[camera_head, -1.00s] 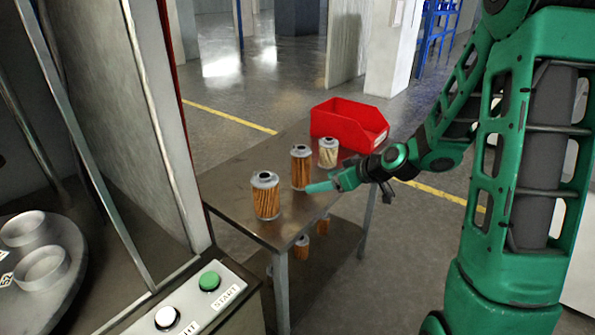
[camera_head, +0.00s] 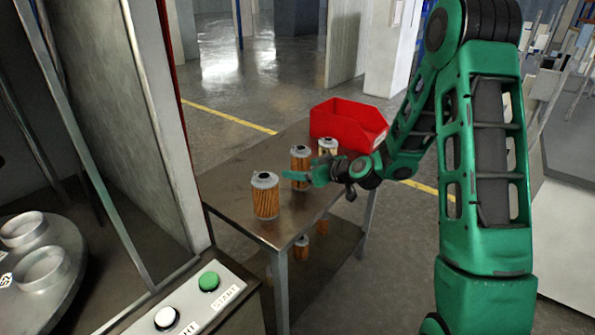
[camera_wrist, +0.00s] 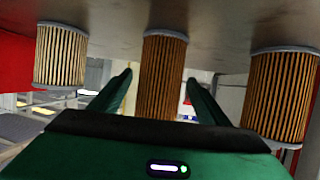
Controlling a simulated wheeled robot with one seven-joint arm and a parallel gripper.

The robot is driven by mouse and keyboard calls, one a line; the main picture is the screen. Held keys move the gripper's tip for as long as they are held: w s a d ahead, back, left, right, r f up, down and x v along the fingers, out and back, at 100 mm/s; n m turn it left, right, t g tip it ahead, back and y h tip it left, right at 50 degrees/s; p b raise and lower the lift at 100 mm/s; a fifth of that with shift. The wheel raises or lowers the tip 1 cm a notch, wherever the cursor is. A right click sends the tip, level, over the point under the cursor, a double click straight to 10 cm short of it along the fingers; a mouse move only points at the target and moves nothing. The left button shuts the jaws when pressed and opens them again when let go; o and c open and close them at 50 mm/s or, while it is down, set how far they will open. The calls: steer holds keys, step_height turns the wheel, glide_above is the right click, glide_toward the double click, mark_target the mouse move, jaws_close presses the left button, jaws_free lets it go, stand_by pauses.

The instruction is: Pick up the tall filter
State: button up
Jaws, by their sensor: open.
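The tall filter (camera_head: 300,158), slim with brown pleats and a grey cap, stands upright in the middle of three filters on the metal table. In the wrist view it (camera_wrist: 162,55) appears between my two green fingers, with gaps on both sides. My gripper (camera_head: 298,175) is open and low over the table at the tall filter, one finger crossing in front of its body. In the wrist view my gripper (camera_wrist: 158,82) is seen with the table at the top. How deep the filter sits between the fingers is hard to tell.
A red bin (camera_head: 345,125) is at the table's back. More filters (camera_head: 302,250) sit on the lower shelf. The table's left side (camera_head: 232,183) is clear.

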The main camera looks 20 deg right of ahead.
mark_target(293, 167)
steer(key=x, duration=0.4)
steer(key=shift+w, duration=0.1)
steer(key=c, duration=1.2)
steer(key=shift+r, duration=0.1)
